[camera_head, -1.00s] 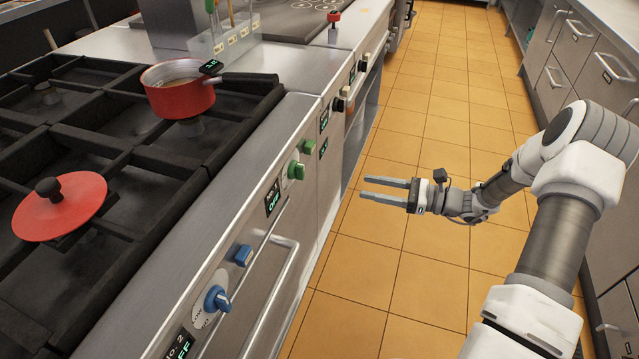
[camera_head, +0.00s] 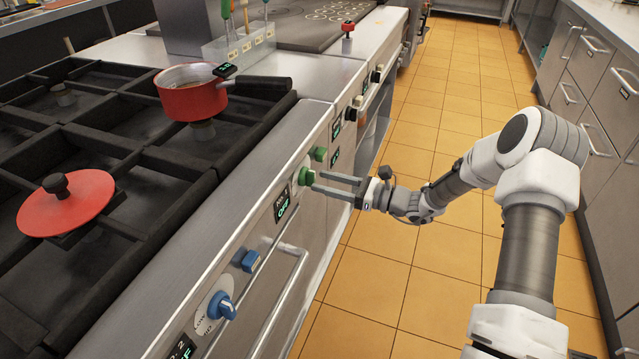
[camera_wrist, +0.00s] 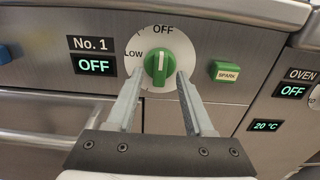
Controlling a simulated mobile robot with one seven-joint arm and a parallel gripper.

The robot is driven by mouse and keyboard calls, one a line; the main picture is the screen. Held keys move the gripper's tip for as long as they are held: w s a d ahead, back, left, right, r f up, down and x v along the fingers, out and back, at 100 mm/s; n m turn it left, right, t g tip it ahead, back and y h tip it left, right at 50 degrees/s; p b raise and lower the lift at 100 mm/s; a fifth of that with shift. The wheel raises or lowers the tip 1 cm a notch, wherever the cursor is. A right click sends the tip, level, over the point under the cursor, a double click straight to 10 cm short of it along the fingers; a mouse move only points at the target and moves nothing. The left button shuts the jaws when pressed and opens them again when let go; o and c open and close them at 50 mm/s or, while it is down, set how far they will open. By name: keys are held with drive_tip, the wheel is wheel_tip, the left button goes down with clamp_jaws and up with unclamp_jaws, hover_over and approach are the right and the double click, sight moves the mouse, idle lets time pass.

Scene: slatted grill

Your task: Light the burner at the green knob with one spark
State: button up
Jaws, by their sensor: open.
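The green knob (camera_wrist: 158,68) sits on a white dial marked OFF and LOW on the stove's front panel. Its white line points up at OFF. The No. 1 display (camera_wrist: 94,66) left of it reads OFF. The green SPARK button (camera_wrist: 226,72) is to the right of the dial. In the head view the knob (camera_head: 305,176) is partly hidden by my gripper (camera_head: 316,181). My gripper also shows in the wrist view (camera_wrist: 158,77), open, with one fingertip on each side of the knob. I cannot tell whether the fingers touch it.
A red pot (camera_head: 193,92) stands on a back burner grate. A red lid (camera_head: 65,206) lies on the grates at left. A door handle (camera_head: 275,300) juts below the panel. The tiled floor (camera_head: 440,180) is clear.

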drive_tip(key=shift+x, duration=1)
clamp_jaws()
